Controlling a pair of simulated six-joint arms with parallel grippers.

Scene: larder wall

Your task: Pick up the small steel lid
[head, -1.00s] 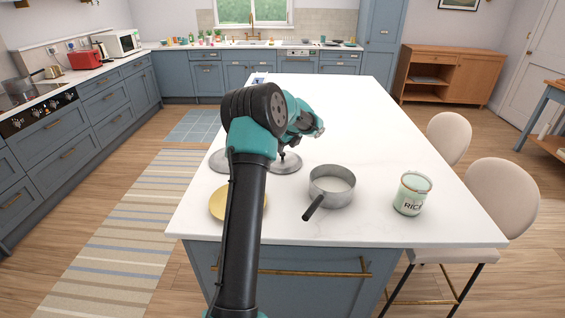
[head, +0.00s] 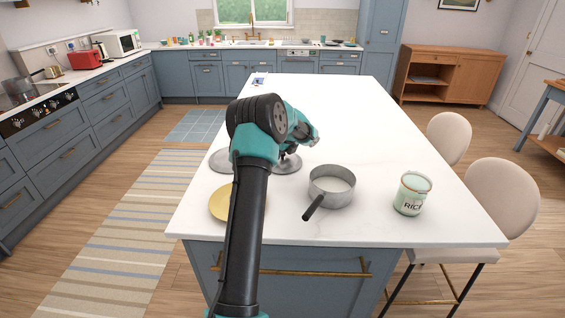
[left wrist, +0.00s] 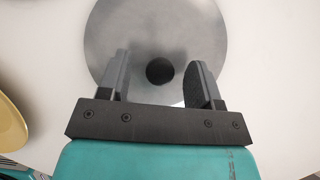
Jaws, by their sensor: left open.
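A small steel lid (head: 287,165) lies flat on the white island top, behind the saucepan and partly hidden by my left arm. In the left wrist view the steel lid (left wrist: 156,28) is a grey disc with a round black knob (left wrist: 160,71). My left gripper (left wrist: 160,72) is open, its two fingers over the lid on either side of the knob, and it holds nothing. In the head view the left gripper (head: 287,155) is just above the lid. A second steel lid (head: 220,160) lies to its left, partly behind my arm. My right gripper is out of view.
A steel saucepan (head: 343,193) with a black handle stands right of my arm. A rice tin (head: 412,193) is further right. A yellow plate (head: 218,205) lies near the left front, partly behind my arm. The island's back is mostly clear.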

